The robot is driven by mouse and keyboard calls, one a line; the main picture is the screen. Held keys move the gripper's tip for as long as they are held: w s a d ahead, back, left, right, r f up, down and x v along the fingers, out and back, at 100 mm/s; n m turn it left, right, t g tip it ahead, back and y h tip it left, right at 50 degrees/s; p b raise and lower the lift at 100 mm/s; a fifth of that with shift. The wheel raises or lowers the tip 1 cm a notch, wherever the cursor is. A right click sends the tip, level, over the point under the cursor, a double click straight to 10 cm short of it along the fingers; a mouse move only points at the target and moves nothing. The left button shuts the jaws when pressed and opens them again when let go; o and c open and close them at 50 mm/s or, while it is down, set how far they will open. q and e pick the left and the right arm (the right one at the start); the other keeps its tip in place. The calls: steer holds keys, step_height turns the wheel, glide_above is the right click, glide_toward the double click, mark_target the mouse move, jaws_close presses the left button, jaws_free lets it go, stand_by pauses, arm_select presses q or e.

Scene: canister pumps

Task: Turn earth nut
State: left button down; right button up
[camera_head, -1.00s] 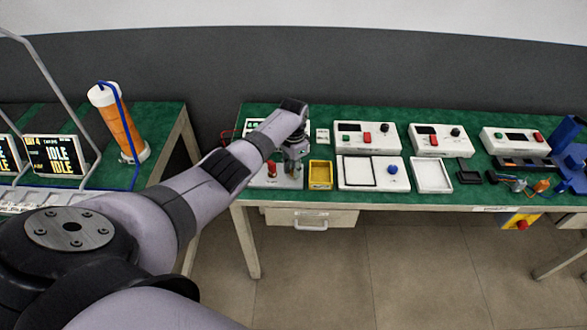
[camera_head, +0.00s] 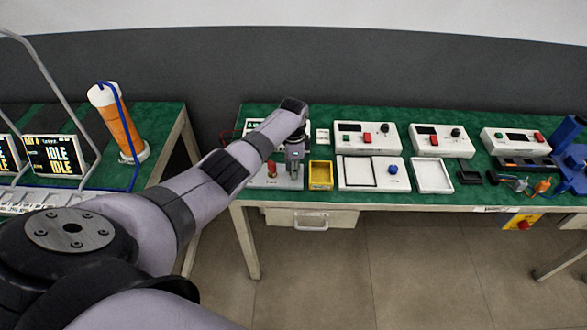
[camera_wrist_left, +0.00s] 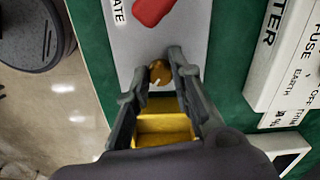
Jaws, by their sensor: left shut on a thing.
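The earth nut (camera_wrist_left: 158,73) is a small round brass knob with a white mark, on a pale grey plate in the left wrist view. My left gripper (camera_wrist_left: 160,68) is shut on it, with one dark finger on either side. In the head view my left gripper (camera_head: 294,172) is over the right part of the same plate (camera_head: 262,183), and it hides the nut. A red part (camera_wrist_left: 152,10) is on the plate beyond the nut. My right gripper is not in view.
A yellow tray (camera_head: 320,176) stands close to the right of the plate, near my gripper. White instrument boxes (camera_head: 367,139) stand along the green bench. A lettered white box (camera_wrist_left: 285,60) is at the right in the wrist view.

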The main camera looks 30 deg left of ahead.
arm_select(q)
steer(key=shift+w+r, duration=0.1)
steer(key=c, duration=1.4)
jaws_free()
step_height(320, 180, up, 12)
steer(key=shift+f, duration=0.1)
stand_by(0.3)
